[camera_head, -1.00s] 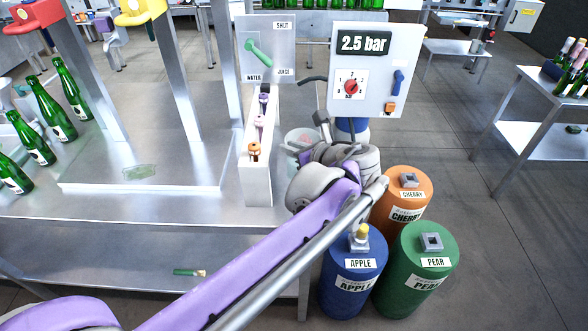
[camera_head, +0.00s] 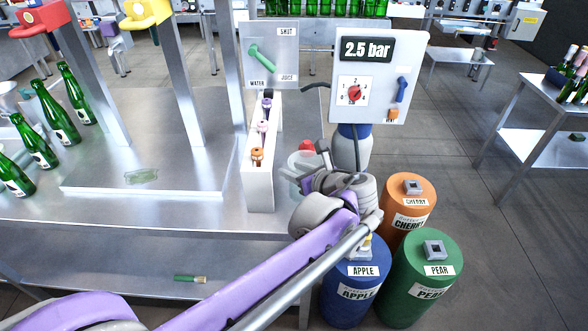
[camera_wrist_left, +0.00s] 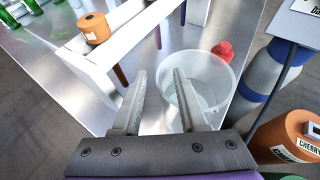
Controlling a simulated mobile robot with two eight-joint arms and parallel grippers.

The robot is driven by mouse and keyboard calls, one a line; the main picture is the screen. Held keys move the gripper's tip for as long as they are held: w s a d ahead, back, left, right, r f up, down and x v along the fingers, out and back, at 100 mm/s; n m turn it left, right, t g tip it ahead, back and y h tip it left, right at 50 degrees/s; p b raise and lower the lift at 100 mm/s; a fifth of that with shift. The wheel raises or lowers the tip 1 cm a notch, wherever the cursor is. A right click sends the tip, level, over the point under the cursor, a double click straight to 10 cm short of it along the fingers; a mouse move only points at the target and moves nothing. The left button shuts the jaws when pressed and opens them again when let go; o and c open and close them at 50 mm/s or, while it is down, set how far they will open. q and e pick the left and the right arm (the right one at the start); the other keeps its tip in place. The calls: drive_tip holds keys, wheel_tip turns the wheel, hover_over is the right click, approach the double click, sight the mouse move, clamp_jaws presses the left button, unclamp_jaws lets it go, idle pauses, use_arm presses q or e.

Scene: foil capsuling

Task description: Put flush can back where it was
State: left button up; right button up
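No label reading flush can is legible. A small red can-like container (camera_wrist_left: 222,50) stands beside the clear bucket (camera_wrist_left: 205,80) on the bench in the left wrist view; I cannot tell for certain that it is the flush can. In the head view the red container (camera_head: 306,146) shows just behind the bucket (camera_head: 300,160), partly hidden. My right gripper is out of view.
A white rack (camera_head: 260,180) holding coloured spools stands left of the bucket. The gauge panel (camera_head: 375,75) and a blue-grey cylinder (camera_head: 350,155) are behind and right. Apple (camera_head: 345,305), pear (camera_head: 412,290) and cherry (camera_head: 408,205) kegs stand on the floor at right.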

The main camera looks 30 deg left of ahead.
use_arm(q)
drive_tip(key=shift+r, duration=0.2)
drive_tip(key=v, duration=1.2)
drive_tip(key=s+d+f+n+h, duration=0.1)
drive_tip(key=s+f+n+h, duration=0.5)
drive_tip(key=s+f+n, duration=0.2)
drive_tip(key=s+d+f+n+h, duration=0.2)
drive_tip(key=s+f+n+h, duration=0.4)
drive_tip(key=f+n, duration=0.7)
drive_tip(key=shift+s+f+n+p, duration=0.3)
drive_tip(key=shift+s+n, duration=0.5)
drive_tip(key=shift+s, duration=0.4)
